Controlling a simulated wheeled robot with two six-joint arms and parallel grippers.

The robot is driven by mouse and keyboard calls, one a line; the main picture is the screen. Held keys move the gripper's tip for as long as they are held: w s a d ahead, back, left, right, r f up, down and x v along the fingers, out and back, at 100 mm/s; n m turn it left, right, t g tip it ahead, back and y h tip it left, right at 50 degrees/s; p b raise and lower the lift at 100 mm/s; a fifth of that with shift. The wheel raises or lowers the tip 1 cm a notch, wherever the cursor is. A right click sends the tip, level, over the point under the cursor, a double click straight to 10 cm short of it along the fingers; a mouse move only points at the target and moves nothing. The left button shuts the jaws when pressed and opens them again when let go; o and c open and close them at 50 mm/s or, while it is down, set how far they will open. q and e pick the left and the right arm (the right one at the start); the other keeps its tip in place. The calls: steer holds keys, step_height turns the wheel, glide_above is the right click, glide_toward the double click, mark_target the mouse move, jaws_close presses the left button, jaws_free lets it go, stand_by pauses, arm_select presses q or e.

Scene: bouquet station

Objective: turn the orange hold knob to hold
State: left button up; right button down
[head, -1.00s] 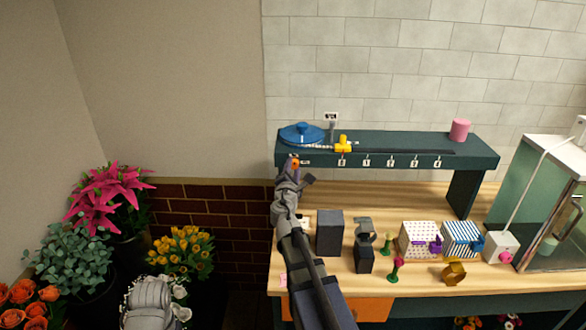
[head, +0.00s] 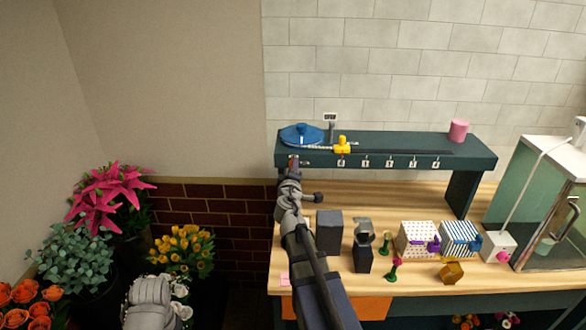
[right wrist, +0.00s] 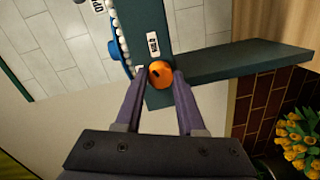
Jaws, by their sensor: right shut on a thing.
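The orange hold knob (right wrist: 160,74) is on the front face of the dark green shelf (head: 470,160), at its left end. In the right wrist view it sits between the fingertips of my right gripper (right wrist: 159,78), which is shut on it. A small dark mark shows on the knob's face. A white label (right wrist: 153,43) with dark print is beside the knob; its words are too small to read surely. In the head view my right gripper (head: 293,163) reaches up to the shelf's left end and mostly hides the knob.
On the shelf are a blue disc (head: 302,133), a yellow slider (head: 342,145) and a pink cylinder (head: 459,130). Below, the wooden bench (head: 300,262) holds a dark box (head: 329,232), patterned boxes and small stands. A glass cabinet (head: 550,205) is right, flower buckets left.

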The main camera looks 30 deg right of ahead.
steer(key=m, duration=0.5)
steer(key=shift+s+y, duration=0.1)
steer(key=shift+y, duration=0.2)
stand_by(0.4)
steer(key=c, duration=0.5)
jaws_free()
steer(key=p+v, duration=0.1)
steer(key=v, duration=0.6)
steer(key=shift+s+a, duration=0.15)
steer(key=shift+s, duration=0.2)
